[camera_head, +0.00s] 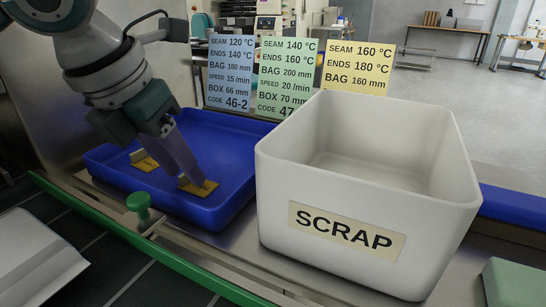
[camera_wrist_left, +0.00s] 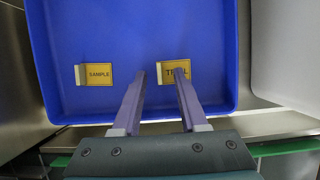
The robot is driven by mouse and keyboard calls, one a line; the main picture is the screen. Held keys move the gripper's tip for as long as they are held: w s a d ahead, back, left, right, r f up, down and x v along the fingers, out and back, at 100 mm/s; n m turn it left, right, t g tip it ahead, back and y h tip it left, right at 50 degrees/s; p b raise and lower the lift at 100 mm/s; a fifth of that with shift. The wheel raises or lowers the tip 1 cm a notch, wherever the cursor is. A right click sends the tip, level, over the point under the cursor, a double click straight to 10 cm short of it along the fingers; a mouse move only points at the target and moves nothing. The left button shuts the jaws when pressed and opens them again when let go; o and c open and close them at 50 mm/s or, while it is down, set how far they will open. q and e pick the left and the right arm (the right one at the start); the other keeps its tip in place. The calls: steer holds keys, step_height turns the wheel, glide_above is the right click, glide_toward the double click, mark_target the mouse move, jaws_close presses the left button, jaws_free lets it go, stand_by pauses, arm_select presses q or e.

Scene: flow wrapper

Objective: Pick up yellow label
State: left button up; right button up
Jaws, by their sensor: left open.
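Two yellow labels lie in the blue tray (camera_head: 225,215), each with a pale upright tab at its left end. One reads SAMPLE (camera_wrist_left: 98,74) and is the farther label (camera_head: 146,164) in the head view. The other is partly covered and seems to read TRIAL (camera_wrist_left: 167,65); it is the nearer label (camera_head: 206,189) in the head view. My left gripper (camera_head: 184,177) points down into the tray at the nearer label. In the wrist view my left gripper (camera_wrist_left: 160,72) is open and empty, with one finger over the label's lettering and the other left of its tab. My right gripper is out of view.
A large white SCRAP bin (camera_head: 345,207) stands close to the tray's right side. Blue, green and yellow setting cards (camera_head: 357,68) stand behind. A green rail (camera_head: 150,252) with a green knob (camera_head: 139,201) runs in front of the tray.

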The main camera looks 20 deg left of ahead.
arm_select(q)
steer(key=shift+f, duration=0.1)
jaws_close()
stand_by(1.4)
